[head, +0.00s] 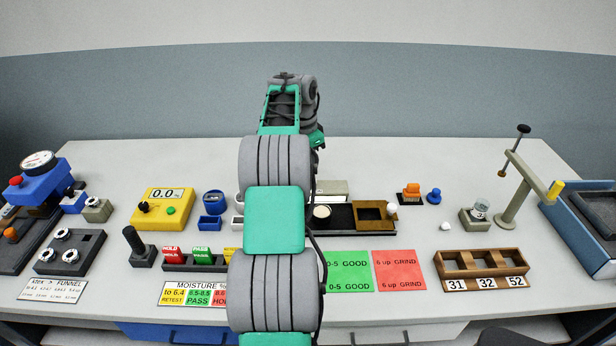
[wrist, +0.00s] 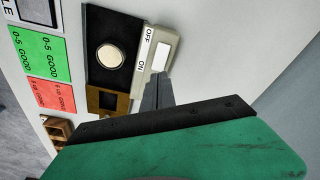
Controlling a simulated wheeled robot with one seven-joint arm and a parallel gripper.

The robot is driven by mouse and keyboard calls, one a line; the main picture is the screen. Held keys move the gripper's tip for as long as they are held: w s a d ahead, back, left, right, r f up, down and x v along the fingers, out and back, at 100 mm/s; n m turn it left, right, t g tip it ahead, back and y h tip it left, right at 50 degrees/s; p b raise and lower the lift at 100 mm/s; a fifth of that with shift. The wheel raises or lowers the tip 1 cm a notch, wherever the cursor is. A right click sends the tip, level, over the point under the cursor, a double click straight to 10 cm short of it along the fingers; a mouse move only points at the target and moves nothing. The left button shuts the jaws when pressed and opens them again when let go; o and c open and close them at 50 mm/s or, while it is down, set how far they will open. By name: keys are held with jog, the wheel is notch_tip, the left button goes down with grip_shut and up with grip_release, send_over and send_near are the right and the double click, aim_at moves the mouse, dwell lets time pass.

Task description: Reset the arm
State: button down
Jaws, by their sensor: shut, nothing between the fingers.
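My arm stretches from the front of the bench to the back in the head view, and its links hide the middle of the bench. My gripper (wrist: 158,95) shows in the wrist view as dark fingers closed together with nothing between them. The fingertips appear near a pale switch box (wrist: 158,55) marked OFF and ON; I cannot tell whether they touch it. The same box (head: 332,186) shows partly behind my arm in the head view. In the head view the fingers themselves are hidden.
A black tray (head: 345,222) with a pale disc and a brown frame lies beside my arm. Green (head: 348,272) and red (head: 399,271) cards lie in front. A wooden rack (head: 482,270), a lever stand (head: 520,195) and a yellow meter (head: 162,209) stand around. The back strip of bench is mostly clear.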

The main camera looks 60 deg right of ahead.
notch_tip(320, 180, up, 2)
jog(key=shift+r+p, duration=0.1)
jog(key=shift+p, duration=0.55)
